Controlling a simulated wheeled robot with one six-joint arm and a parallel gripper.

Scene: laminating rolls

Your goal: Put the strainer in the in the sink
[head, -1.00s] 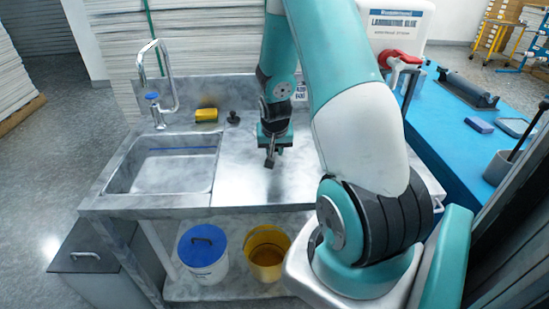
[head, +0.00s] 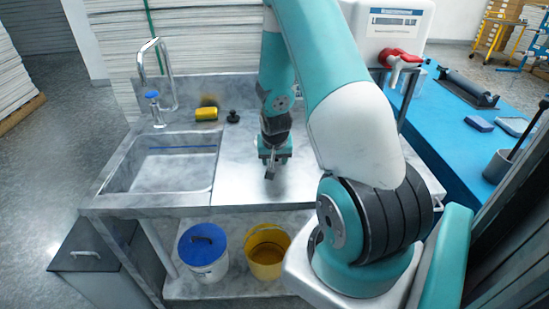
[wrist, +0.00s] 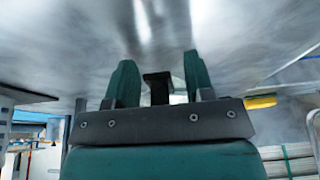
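A small dark knobbed piece, which looks like the strainer (head: 233,117), stands on the steel counter just right of the yellow sponge. The sink (head: 172,165) is an empty rectangular steel basin left of the bare counter. My gripper (head: 271,172) is over the counter, right of the sink and in front and to the right of the strainer. In the wrist view its two green fingers (wrist: 160,80) are spread apart. A dark shape, which looks like the strainer (wrist: 157,82), shows between them; no contact with the fingers is visible.
A curved tap (head: 160,80) with a blue knob rises behind the sink. The yellow sponge (head: 206,114) lies near the counter's back. A blue table (head: 450,125) is at right.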

